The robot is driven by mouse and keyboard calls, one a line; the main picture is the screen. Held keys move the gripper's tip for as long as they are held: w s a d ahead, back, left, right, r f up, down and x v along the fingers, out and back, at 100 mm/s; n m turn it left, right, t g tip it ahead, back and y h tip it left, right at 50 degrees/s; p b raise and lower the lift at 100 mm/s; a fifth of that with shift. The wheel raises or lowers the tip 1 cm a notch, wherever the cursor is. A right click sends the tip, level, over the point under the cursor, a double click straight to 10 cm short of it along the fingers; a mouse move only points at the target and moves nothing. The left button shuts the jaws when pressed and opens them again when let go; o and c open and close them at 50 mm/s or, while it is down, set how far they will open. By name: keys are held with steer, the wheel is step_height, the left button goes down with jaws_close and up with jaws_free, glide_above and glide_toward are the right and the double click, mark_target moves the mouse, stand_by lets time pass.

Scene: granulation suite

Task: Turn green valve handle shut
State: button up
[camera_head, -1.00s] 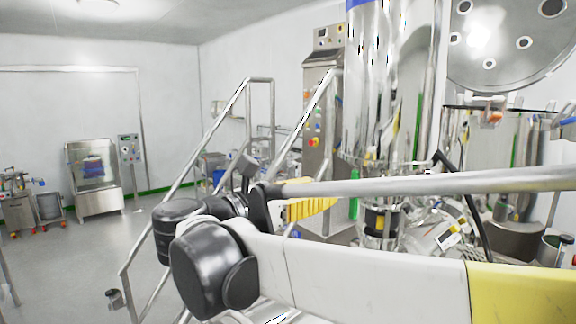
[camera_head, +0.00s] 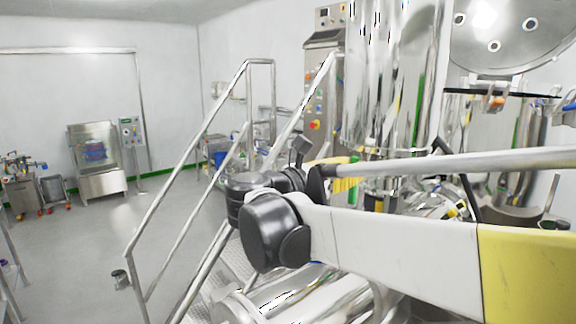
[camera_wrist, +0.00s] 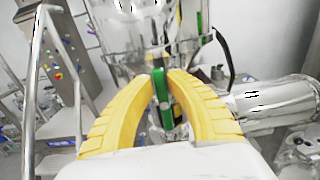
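The green valve handle (camera_wrist: 162,100) shows in the wrist view, upright between the two yellow fingers. My gripper (camera_wrist: 163,74) has its curved fingers drawn close together, with the tips on either side of the handle and little or no gap to it. The shiny steel vessel (camera_wrist: 135,25) rises just behind the handle. In the head view my gripper (camera_head: 345,183) shows only as a bit of yellow finger behind my arm, in front of the steel column (camera_head: 395,90).
A steel stair railing (camera_head: 190,145) stands left of my arm. A control cabinet (camera_head: 322,90) is behind it. A large horizontal steel cylinder (camera_head: 310,295) lies below my arm. A round lid (camera_head: 510,35) hangs at the upper right. Open floor (camera_head: 90,250) is at the left.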

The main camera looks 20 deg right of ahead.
jaws_close()
steer(key=shift+s+m, duration=0.1)
steer(key=shift+m, duration=0.2)
steer(key=shift+s+d+f+m+b, duration=0.2)
steer(key=shift+s+f+m+b, duration=0.4)
steer(key=shift+m, duration=2.25)
steer(key=shift+s+d+f+m+b, duration=0.15)
steer(key=shift+s+f+m+b, duration=0.45)
steer(key=shift+m, duration=2.3)
steer(key=shift+s+d+f+m+b, duration=0.25)
steer(key=shift+f+m+b, duration=0.35)
steer(key=shift+m, duration=2.25)
steer(key=shift+r, duration=0.15)
steer(key=o, duration=0.6)
jaws_free()
steer(key=shift+o, duration=0.2)
